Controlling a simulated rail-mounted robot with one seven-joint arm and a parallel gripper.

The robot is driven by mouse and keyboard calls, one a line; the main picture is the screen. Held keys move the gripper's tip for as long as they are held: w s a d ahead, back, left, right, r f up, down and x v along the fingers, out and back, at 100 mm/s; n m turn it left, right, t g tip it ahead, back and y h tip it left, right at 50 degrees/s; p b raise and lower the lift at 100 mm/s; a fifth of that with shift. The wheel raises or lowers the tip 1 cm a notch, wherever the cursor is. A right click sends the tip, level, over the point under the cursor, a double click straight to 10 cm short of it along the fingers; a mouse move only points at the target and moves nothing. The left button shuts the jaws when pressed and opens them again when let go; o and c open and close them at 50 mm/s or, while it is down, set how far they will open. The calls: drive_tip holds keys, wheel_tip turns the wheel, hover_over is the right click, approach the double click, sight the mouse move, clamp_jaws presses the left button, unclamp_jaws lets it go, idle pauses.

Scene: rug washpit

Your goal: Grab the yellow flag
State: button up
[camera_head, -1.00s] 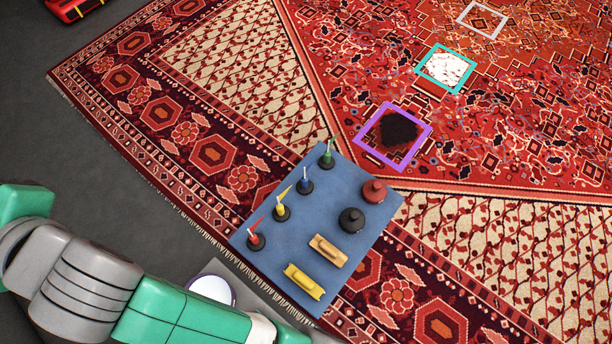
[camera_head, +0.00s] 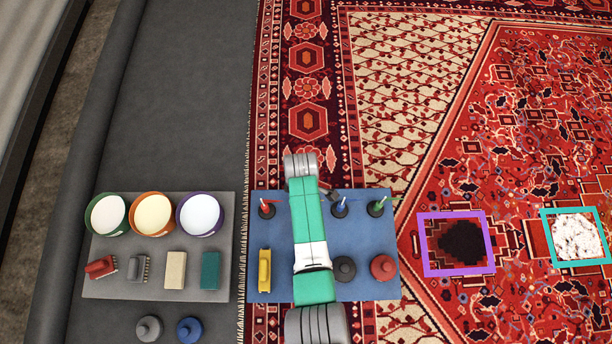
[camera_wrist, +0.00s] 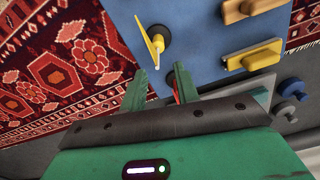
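The yellow flag (camera_wrist: 150,42) shows in the wrist view, standing on a round black base (camera_wrist: 160,38) on the blue mat (camera_wrist: 195,25). My gripper (camera_wrist: 160,69) is open, with its two green fingers apart and nothing visibly held. The flag's pole tip lies in the picture just beyond the gap between the fingertips; I cannot tell the exact depth. A bit of red, probably the red flag, shows behind the right finger. In the head view my arm covers the yellow flag's place and my gripper is hidden.
On the blue mat stand the red flag (camera_head: 267,209), blue flag (camera_head: 340,208) and green flag (camera_head: 376,207). A grey tray (camera_head: 160,296) with bowls and brushes is at left.

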wheel_tip(320, 180, down, 5)
drive_tip(key=b, duration=0.4)
drive_tip(key=shift+w+f, duration=0.1)
drive_tip(key=shift+f, duration=0.05)
drive_tip(key=shift+w, duration=0.1)
drive_tip(key=shift+c, duration=0.6)
drive_tip(key=shift+d, duration=0.1)
clamp_jaws()
